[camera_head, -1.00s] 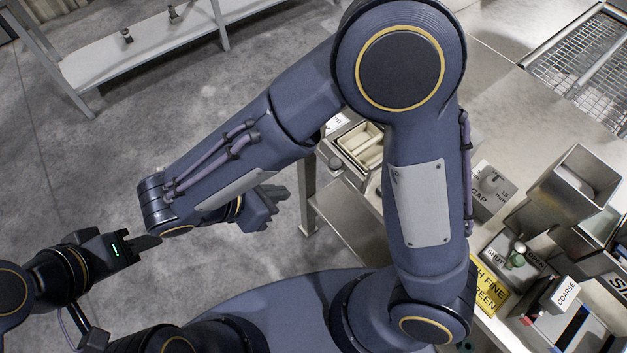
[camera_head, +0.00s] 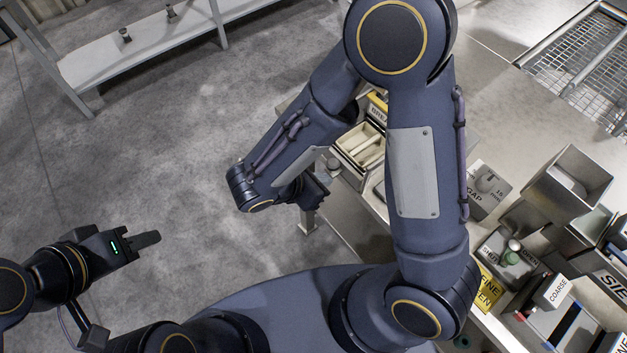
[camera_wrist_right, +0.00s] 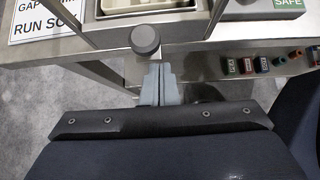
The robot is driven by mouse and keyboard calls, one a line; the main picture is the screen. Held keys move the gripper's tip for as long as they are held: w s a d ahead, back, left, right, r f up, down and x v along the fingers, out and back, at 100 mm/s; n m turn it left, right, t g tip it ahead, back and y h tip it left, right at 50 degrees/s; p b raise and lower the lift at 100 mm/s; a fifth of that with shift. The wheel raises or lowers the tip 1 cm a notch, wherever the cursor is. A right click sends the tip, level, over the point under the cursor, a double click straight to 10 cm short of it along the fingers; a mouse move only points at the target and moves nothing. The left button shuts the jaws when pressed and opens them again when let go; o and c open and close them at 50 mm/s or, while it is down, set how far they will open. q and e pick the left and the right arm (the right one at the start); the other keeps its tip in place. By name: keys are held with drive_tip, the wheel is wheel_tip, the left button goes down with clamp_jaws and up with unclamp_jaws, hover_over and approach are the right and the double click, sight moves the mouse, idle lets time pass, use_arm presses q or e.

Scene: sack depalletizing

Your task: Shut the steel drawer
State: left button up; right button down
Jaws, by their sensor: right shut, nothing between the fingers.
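The steel drawer (camera_head: 343,157) stands open at the near edge of the steel table in the head view, with a cream divided insert (camera_head: 366,146) showing inside. In the right wrist view its steel front (camera_wrist_right: 185,27) carries a round dark knob (camera_wrist_right: 145,40). My right gripper (camera_wrist_right: 161,70) is shut and empty, its fingertips just below and beside the knob; I cannot tell whether they touch. In the head view this gripper (camera_head: 322,188) is partly hidden by my own arm. My left gripper (camera_head: 150,239) is over the floor at left, away from the drawer; its finger gap is not clear.
A gap gauge block (camera_head: 487,187), a steel bin (camera_head: 566,190) and a shut/open lever box (camera_head: 508,256) stand on the table at right. Several small coloured knobs (camera_wrist_right: 262,65) line a lower ledge.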

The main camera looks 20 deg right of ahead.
sight(365, 156)
drive_tip(key=w+d, duration=0.1)
drive_tip(key=d, duration=0.3)
drive_tip(key=w+d+b, duration=0.1)
drive_tip(key=w+d, duration=0.1)
drive_tip(key=d, duration=0.1)
drive_tip(key=w+d, duration=0.1)
drive_tip(key=d, duration=0.3)
drive_tip(key=shift+w+d, duration=0.3)
drive_tip(key=shift+w, duration=0.1)
drive_tip(key=shift+w+d, duration=0.15)
drive_tip(key=shift+d, duration=0.3)
drive_tip(key=shift+a, duration=0.1)
